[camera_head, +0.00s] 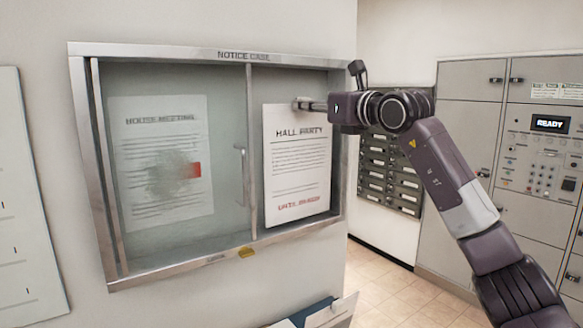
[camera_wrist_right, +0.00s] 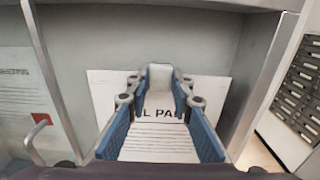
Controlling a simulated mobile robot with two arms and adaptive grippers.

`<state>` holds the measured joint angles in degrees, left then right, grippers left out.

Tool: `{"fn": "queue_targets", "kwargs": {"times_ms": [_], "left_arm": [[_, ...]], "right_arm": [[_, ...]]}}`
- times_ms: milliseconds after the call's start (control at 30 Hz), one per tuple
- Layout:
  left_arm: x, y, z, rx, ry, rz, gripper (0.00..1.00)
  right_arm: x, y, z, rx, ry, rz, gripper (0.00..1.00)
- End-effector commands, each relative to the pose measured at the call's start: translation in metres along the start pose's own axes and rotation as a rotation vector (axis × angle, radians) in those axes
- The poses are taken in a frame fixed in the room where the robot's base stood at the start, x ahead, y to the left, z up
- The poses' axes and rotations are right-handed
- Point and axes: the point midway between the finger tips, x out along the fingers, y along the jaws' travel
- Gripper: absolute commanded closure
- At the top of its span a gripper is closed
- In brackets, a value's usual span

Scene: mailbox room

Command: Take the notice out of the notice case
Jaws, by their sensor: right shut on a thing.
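The notice case (camera_head: 160,52) is a metal-framed wall case in the head view. In its right half hangs a white sheet, the HALL PARTY notice (camera_head: 297,170); it also shows in the wrist view (camera_wrist_right: 155,150). My right gripper (camera_head: 300,103) reaches in at the sheet's top edge. In the wrist view its blue-padded fingers (camera_wrist_right: 160,80) are shut on a pale tab at the top middle of the notice. A second sheet, HOUSE MEETING (camera_head: 155,140), is in the left half behind hazy glass with a handle (camera_head: 241,165). My left gripper is out of view.
The case's right frame post (camera_wrist_right: 262,80) stands close beside my right gripper. Grey letterboxes (camera_head: 390,175) and a locker bank with a READY display (camera_head: 551,124) stand to the right. An open box or folder (camera_head: 330,312) shows below the case.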

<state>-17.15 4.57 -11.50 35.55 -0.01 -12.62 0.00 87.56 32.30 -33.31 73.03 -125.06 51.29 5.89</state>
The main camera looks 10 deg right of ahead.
Motion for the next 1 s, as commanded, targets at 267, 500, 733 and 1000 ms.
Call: {"fn": "queue_targets", "kwargs": {"times_ms": [267, 500, 733, 1000], "left_arm": [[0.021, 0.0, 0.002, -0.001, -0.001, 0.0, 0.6], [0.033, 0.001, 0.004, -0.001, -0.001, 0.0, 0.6], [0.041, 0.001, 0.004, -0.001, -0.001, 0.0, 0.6], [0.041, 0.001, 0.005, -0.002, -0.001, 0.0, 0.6]], "right_arm": [[-0.024, -0.001, -0.002, -0.002, -0.004, -0.002, 1.0], [-0.043, 0.0, -0.002, -0.002, -0.003, -0.001, 1.0], [-0.058, 0.0, -0.001, -0.002, -0.002, -0.001, 1.0], [-0.06, 0.0, 0.0, -0.001, -0.002, 0.0, 1.0]]}}
